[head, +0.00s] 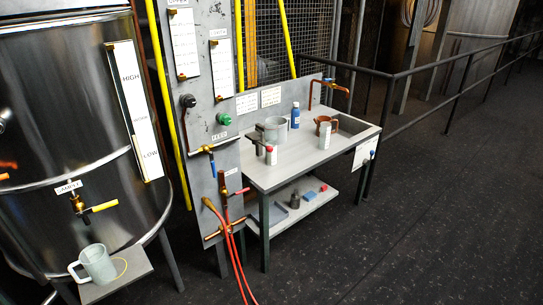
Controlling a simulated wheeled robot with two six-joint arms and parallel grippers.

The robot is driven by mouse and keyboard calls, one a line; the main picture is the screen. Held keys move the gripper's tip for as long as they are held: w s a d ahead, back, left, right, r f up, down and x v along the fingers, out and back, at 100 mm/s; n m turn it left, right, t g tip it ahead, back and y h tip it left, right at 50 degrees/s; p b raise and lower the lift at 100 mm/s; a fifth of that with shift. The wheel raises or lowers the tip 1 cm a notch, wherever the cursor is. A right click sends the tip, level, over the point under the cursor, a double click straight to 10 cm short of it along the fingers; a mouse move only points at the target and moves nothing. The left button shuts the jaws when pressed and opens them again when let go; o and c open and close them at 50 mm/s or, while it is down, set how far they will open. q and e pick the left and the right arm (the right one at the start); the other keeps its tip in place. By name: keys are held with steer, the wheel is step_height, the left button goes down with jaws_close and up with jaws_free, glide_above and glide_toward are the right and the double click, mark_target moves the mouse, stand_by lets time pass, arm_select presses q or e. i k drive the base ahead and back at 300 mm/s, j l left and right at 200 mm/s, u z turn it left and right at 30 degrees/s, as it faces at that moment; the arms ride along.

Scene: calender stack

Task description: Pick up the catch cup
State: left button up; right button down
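A pale grey-white cup with a handle (97,263) stands upright on a small shelf (128,275) at the lower left. It is below the tap with the yellow lever (81,204) on the large steel tank. Its handle points left. A thin yellow loop lies at its right side. A grey cup-like vessel (274,130) and a copper-coloured vessel (325,124) stand on the workbench. I see no label that tells which is the catch cup. Neither of my grippers is in view.
The steel tank (70,110) fills the left side. A grey valve panel (213,80) with red hoses (236,262) stands beside it. The workbench (300,168) holds a blue bottle (295,116) and a sink. A dark railing (440,66) runs behind. The dark floor at right is clear.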

mark_target(270, 158)
steer(key=i+u, duration=0.2)
steer(key=u, duration=0.2)
steer(key=i+l+u, duration=0.15)
steer(key=u, duration=0.3)
